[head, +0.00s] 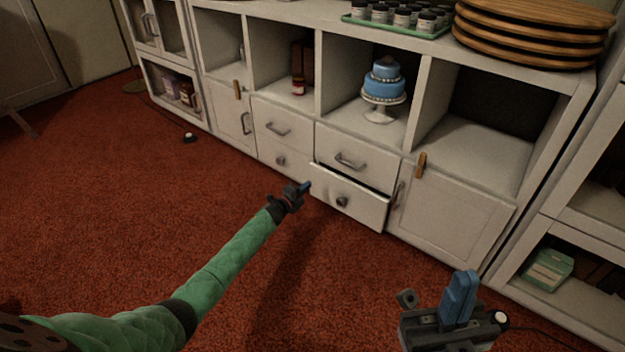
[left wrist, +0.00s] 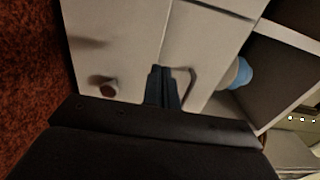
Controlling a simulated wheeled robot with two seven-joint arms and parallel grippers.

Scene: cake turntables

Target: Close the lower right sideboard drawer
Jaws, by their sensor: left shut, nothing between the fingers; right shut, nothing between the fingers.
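The lower right sideboard drawer (head: 365,208) stands partly pulled out, with a dark gap along its top edge. Its front is white with a round dark knob (head: 342,201); the knob also shows in the left wrist view (left wrist: 103,87). My left gripper (head: 305,186) is shut and empty, just left of the open drawer's front in the head view. In the left wrist view its fingertips (left wrist: 162,72) overlap the drawer fronts near the seam; I cannot tell whether they touch. My right gripper (head: 461,292) is shut and empty at the lower right, away from the drawer.
The upper right drawer (head: 372,172) with a bar handle is shut above it. A cupboard door (head: 460,215) is to its right. A blue cake (head: 384,85) stands in the compartment above. Open red carpet (head: 120,220) lies in front of the sideboard.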

